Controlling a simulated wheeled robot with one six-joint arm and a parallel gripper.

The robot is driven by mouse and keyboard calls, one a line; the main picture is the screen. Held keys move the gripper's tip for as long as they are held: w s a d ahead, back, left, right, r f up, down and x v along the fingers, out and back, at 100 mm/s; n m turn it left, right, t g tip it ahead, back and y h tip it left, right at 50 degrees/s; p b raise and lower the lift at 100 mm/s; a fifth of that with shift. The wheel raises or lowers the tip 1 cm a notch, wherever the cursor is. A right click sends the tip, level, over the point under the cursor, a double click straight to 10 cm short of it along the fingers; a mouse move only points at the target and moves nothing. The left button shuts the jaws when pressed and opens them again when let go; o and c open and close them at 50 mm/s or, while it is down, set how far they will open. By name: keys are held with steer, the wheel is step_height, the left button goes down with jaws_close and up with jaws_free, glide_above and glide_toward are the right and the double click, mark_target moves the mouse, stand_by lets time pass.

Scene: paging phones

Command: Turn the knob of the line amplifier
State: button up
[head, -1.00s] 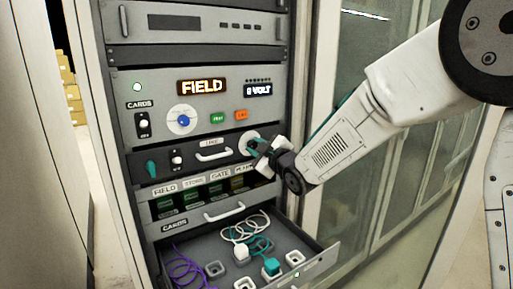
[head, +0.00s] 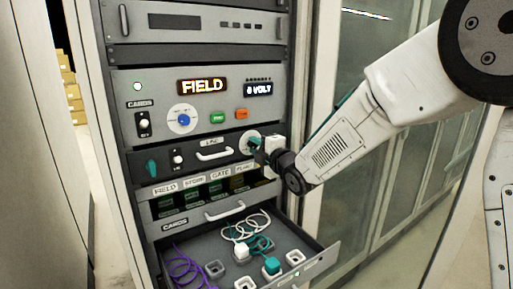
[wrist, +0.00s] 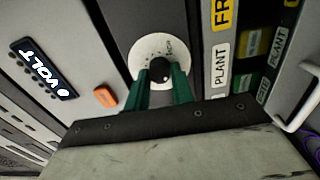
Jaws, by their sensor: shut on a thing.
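The line amplifier (head: 226,153) is a dark rack unit with a small label above its white handle, seen in the head view. Its knob is black (wrist: 160,68) and sits on a round white dial (wrist: 140,50) with printed marks, which also shows at the unit's right end in the head view (head: 244,138). My gripper (wrist: 160,82) has its two green fingers closed on either side of the knob. In the head view my gripper (head: 257,144) hides most of the knob. The knob's exact setting is too small to read.
Above is a panel with a FIELD display (head: 202,86), a blue knob (head: 184,120), a green button (head: 217,117) and an orange button (head: 241,114). Below, an open drawer (head: 222,267) with plugs and cables sticks out under my arm. Glass cabinets stand at right.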

steer(key=shift+f, duration=0.1)
stand_by(0.3)
steer(key=o, duration=1)
steer(key=shift+s, duration=0.1)
steer(key=v, duration=0.7)
steer(key=shift+s+d, duration=0.2)
steer(key=shift+s, duration=0.1)
